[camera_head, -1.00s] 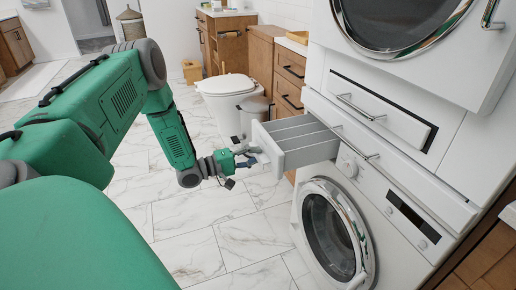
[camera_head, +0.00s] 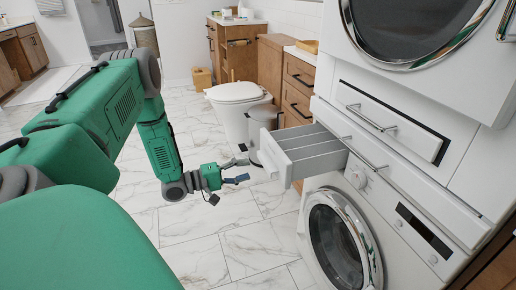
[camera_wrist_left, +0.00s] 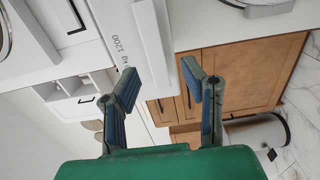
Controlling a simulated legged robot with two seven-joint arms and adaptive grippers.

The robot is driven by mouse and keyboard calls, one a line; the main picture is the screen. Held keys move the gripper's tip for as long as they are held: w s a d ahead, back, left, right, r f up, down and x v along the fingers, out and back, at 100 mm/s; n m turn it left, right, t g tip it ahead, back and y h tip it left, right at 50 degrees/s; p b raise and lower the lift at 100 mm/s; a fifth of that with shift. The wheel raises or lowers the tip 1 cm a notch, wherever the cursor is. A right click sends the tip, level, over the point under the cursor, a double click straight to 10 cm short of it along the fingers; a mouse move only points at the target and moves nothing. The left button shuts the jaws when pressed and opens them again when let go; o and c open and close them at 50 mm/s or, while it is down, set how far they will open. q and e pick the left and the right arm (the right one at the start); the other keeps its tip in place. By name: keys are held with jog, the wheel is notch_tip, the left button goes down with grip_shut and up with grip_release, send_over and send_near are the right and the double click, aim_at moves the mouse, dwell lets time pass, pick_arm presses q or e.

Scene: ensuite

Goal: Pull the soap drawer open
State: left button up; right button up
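The soap drawer (camera_head: 305,152) of the white washing machine (camera_head: 395,215) stands pulled out, and its grey compartments show from above. Its white front (camera_head: 272,158) faces my left gripper. My left gripper (camera_head: 243,171) is open and empty, to the left of the drawer front, with a gap between them. In the left wrist view the two fingers of the gripper (camera_wrist_left: 165,85) are spread with nothing between them. White machine panels with the print "kg 1200" show beyond the fingers there. My right gripper is in neither view.
A dryer (camera_head: 430,30) sits above, with a handled white drawer (camera_head: 385,120) between the machines. The washer's round door (camera_head: 340,245) is shut. A toilet (camera_head: 238,105), a bin (camera_head: 262,120) and wooden cabinets (camera_head: 298,85) stand behind. The marble floor (camera_head: 220,240) is clear.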

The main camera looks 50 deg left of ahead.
pick_arm(q)
jog(key=v, duration=0.5)
jog(key=shift+s+a, duration=0.15)
jog(key=shift+s, duration=0.2)
